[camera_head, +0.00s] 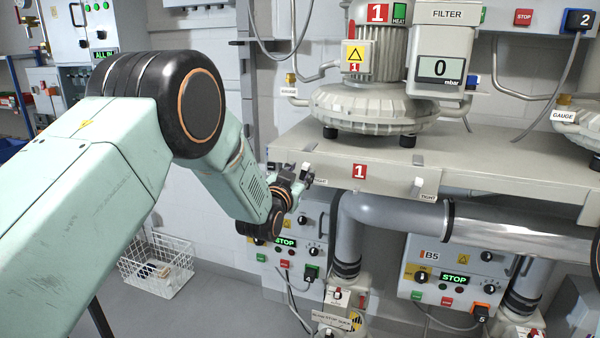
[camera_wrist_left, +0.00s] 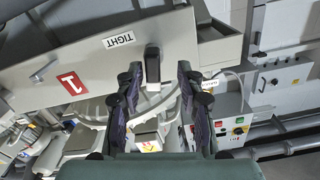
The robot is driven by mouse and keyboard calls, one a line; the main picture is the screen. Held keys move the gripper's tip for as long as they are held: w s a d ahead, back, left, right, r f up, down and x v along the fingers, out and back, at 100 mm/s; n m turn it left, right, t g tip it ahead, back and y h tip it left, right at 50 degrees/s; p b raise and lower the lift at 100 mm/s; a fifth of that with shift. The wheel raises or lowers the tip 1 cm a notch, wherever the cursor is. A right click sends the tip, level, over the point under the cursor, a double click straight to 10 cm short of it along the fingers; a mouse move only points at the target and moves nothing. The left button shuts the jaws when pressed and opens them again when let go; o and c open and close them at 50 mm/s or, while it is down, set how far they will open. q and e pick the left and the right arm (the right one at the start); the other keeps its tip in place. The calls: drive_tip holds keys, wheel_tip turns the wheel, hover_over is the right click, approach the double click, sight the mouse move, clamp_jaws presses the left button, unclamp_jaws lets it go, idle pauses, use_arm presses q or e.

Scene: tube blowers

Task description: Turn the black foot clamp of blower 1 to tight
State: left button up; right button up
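The black foot clamp (camera_wrist_left: 152,64) shows in the left wrist view on the grey shelf edge of blower 1, beside a "TIGHT" label (camera_wrist_left: 118,40). My left gripper (camera_wrist_left: 160,80) is open, its two dark padded fingers on either side of the clamp with gaps showing. In the head view my left gripper (camera_head: 301,182) is at the shelf's front left edge, and the black clamp cannot be made out there. Blower 1 (camera_head: 370,105) stands on the shelf (camera_head: 390,170) with a red "1" plate. My right gripper is not in view.
A pale foot clamp (camera_head: 417,186) with its own "TIGHT" label is farther right on the shelf front. A grey pipe (camera_head: 400,212) and control boxes (camera_head: 455,270) are below the shelf. A white wire basket (camera_head: 157,264) stands on the floor at left.

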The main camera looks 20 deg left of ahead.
use_arm(q)
drive_tip(key=shift+w+d+f, duration=0.15)
drive_tip(key=shift+w+f, duration=0.05)
drive_tip(key=shift+w, duration=0.25)
drive_tip(key=shift+d+r, duration=0.15)
drive_tip(key=shift+d, duration=0.4)
drive_tip(key=shift+s+r, duration=0.1)
drive_tip(key=shift+s, duration=0.1)
drive_tip(key=shift+c, duration=0.5)
drive_tip(key=shift+s+a, duration=0.15)
drive_tip(key=shift+a, duration=0.05)
drive_tip(key=shift+c, duration=0.9)
drive_tip(key=shift+a, duration=0.4)
drive_tip(key=shift+c, duration=1.4)
drive_tip(key=shift+d, duration=0.1)
drive_tip(key=shift+c, duration=0.8)
drive_tip(key=shift+w+d, duration=0.2)
drive_tip(key=shift+d, duration=0.15)
clamp_jaws()
drive_tip(key=shift+a, duration=0.1)
